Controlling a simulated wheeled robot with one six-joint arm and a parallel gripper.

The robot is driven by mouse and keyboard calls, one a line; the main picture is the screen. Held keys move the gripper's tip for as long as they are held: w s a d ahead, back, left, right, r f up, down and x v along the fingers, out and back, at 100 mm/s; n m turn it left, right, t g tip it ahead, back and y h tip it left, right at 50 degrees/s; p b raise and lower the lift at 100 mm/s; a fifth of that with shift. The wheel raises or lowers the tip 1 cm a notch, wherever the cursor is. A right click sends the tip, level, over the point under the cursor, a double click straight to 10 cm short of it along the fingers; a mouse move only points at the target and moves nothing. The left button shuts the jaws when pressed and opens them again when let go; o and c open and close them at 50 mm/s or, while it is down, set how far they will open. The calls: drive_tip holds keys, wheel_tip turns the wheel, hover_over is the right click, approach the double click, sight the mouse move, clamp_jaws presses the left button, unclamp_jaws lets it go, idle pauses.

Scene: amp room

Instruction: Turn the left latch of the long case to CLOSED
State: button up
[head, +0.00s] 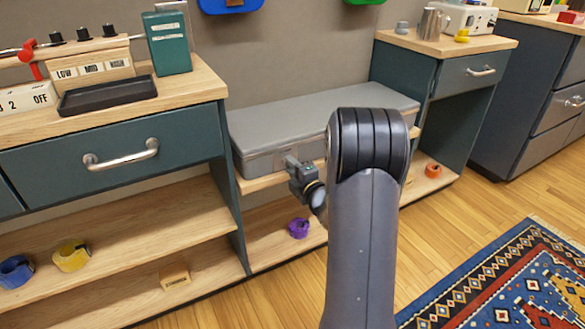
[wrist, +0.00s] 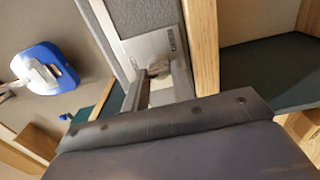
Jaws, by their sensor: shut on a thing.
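The long grey case (head: 285,117) lies on a low wooden shelf between the two cabinets in the head view. In the wrist view part of the case (wrist: 128,18) shows, with a metal latch plate (wrist: 150,45) carrying a small label too small to read. My gripper (head: 293,163) is at the front face of the case, left of its middle. In the wrist view my gripper (wrist: 158,82) has its fingers on either side of the small latch (wrist: 157,69) and is shut on it. The fingers hide part of the latch, and I cannot tell its exact angle. My arm hides the right part of the case front.
A teal drawer cabinet (head: 110,150) stands close on the left, with a metal handle (head: 120,157) sticking out. Another cabinet (head: 455,75) stands right. A purple roll (head: 298,228) lies on the lower shelf. The wooden floor (head: 450,225) in front is open beside a patterned rug (head: 510,285).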

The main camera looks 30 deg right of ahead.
drive_tip(key=o, duration=1)
drive_tip(key=s+p, duration=0.2)
drive_tip(key=s, duration=0.8)
drive_tip(key=shift+s+d, duration=0.15)
drive_tip(key=shift+s, duration=0.25)
drive_tip(key=w+b, duration=0.2)
drive_tip(key=w, duration=0.9)
